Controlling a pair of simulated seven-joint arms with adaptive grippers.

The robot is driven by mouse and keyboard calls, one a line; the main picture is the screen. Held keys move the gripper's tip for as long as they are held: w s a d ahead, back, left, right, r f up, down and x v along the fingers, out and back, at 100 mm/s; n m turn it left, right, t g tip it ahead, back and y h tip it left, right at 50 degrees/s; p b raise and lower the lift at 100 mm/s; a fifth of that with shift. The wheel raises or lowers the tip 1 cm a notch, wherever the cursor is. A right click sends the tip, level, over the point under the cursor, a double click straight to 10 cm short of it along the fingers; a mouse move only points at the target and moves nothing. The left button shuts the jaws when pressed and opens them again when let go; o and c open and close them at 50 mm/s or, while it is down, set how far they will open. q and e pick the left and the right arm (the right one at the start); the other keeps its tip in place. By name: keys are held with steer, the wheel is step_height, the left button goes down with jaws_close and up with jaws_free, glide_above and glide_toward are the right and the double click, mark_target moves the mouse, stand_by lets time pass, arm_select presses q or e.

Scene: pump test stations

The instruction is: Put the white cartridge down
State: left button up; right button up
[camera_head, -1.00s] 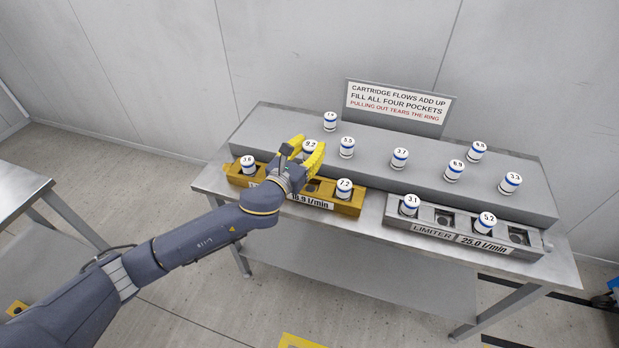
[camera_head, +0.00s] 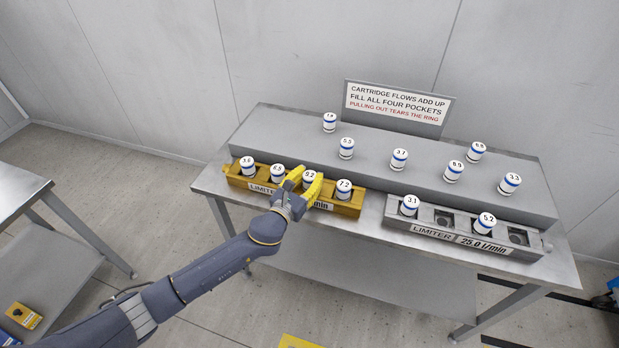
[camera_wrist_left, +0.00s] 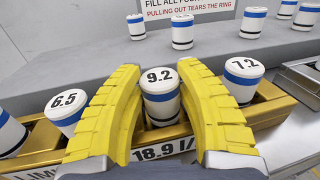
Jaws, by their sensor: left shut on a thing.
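The white cartridge marked 9.2 (camera_wrist_left: 160,95) has a blue band and stands between the yellow fingers of my left gripper (camera_head: 304,184). The gripper is shut on it. The cartridge (camera_head: 309,177) is at the third pocket of the yellow limiter block (camera_head: 347,208), upright. Its lower end is hidden by the block's front wall, so I cannot tell how deep it sits. Cartridges marked 6.5 (camera_wrist_left: 66,108) and 7.2 (camera_wrist_left: 243,77) stand on either side of it in the same block. Another cartridge (camera_head: 247,166) stands in the block's left end pocket. My right gripper is not in view.
A grey limiter block (camera_head: 462,238) to the right holds cartridges 3.1 (camera_head: 409,205) and 5.2 (camera_head: 485,222); its other two pockets are empty. Several cartridges stand on the raised grey shelf (camera_head: 290,137) behind. A sign (camera_head: 399,103) stands at the back.

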arm_select(q)
steer(key=shift+f, duration=0.4)
steer(key=shift+s+f, duration=0.15)
steer(key=shift+f, duration=0.4)
jaws_close()
steer(key=o, duration=1.3)
jaws_free()
steer(key=shift+f, duration=0.15)
steer(key=shift+a, duration=0.1)
